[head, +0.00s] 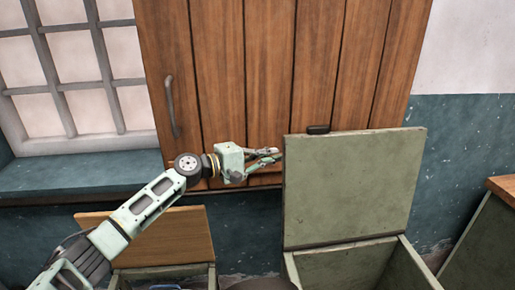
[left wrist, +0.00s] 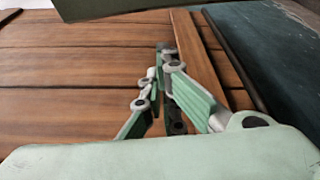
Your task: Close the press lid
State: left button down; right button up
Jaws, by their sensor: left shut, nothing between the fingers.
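A grey-green lid (head: 352,188) stands raised, almost upright, at the back of an open grey-green box (head: 345,265). A small black handle (head: 318,129) sits on its top edge. I take this for the press lid. My left gripper (head: 279,156) is shut and empty beside the lid's left edge, near its upper part; I cannot tell whether it touches. In the left wrist view the gripper's fingertips (left wrist: 167,50) come together in front of wooden planks, and a grey-green panel edge (left wrist: 150,8), likely the lid, crosses the top. My right gripper is not in view.
A second box with a raised wooden lid (head: 160,238) stands at the lower left, under my left arm. A plank cupboard door (head: 240,70) with a metal handle (head: 172,105) is behind. A barred window (head: 70,70) is left; a wooden-topped unit (head: 503,188) is right.

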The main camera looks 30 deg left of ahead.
pick_arm(q)
jog(key=s, duration=0.1)
jog(key=d+p, duration=0.1)
jog(key=s, duration=0.1)
jog(key=shift+s+d+r, duration=0.2)
jog(key=shift+s+r, duration=0.1)
jog(key=shift+s, duration=0.05)
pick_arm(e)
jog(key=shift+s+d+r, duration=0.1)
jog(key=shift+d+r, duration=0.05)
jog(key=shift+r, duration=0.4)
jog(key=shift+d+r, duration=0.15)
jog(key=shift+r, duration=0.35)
